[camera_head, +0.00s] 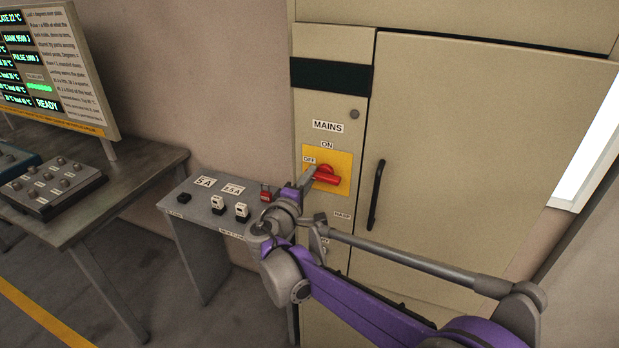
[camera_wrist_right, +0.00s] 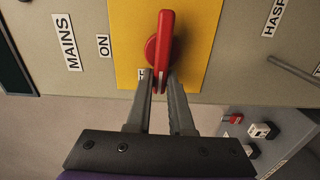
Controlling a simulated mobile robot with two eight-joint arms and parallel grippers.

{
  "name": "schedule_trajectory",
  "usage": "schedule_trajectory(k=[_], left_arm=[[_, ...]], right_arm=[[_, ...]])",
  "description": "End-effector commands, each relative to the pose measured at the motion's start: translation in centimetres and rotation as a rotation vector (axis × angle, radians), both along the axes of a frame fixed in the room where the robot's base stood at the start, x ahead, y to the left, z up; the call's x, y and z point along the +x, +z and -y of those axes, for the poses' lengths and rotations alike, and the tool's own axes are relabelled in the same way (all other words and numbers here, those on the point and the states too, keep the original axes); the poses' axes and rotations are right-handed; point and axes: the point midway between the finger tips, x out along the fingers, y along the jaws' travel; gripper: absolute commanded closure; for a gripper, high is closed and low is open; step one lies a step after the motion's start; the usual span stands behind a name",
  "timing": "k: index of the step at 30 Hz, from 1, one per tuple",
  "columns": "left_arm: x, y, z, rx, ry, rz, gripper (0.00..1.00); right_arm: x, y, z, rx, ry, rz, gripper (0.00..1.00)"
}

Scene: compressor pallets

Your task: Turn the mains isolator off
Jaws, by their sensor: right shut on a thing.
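The red isolator handle (camera_head: 328,177) sits on a yellow plate (camera_head: 342,161) on the beige cabinet, below the MAINS label (camera_head: 327,126). ON is marked above it and OFF at its left. The handle lies roughly level, along the OFF side's direction. In the right wrist view the red handle (camera_wrist_right: 165,43) runs up the picture, and its near end is between the fingers of my right gripper (camera_wrist_right: 160,83). That gripper, also in the head view (camera_head: 311,177), is shut on the handle and partly covers the OFF label. My left gripper is not in view.
A grey side bench (camera_head: 200,203) holds a red padlock (camera_head: 266,193) and several small blocks, left of my right arm. The cabinet door handle (camera_head: 376,195) is to the right. A table (camera_head: 122,183) with a control box and display stands at left.

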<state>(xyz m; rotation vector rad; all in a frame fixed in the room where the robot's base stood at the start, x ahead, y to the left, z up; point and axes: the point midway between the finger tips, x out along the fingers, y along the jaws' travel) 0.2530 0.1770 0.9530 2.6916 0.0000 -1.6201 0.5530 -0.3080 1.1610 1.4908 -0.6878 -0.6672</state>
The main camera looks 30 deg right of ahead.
Motion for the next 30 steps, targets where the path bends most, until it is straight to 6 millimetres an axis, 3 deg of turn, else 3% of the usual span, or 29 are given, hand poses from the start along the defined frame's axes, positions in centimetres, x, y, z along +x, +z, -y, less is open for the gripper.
schedule_trajectory(k=[19,20,24,30], left_arm=[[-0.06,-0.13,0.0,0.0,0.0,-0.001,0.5],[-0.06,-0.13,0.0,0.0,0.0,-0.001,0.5],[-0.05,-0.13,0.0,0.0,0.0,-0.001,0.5],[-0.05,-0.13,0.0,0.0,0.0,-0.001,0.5]], right_arm=[[-0.01,-0.17,-0.02,-0.03,0.0,-0.036,1.0],[-0.01,-0.17,-0.02,-0.03,0.0,-0.036,0.75],[-0.01,-0.16,-0.02,-0.029,0.0,-0.036,0.5],[0.0,-0.14,-0.01,-0.029,0.0,-0.034,0.5]])
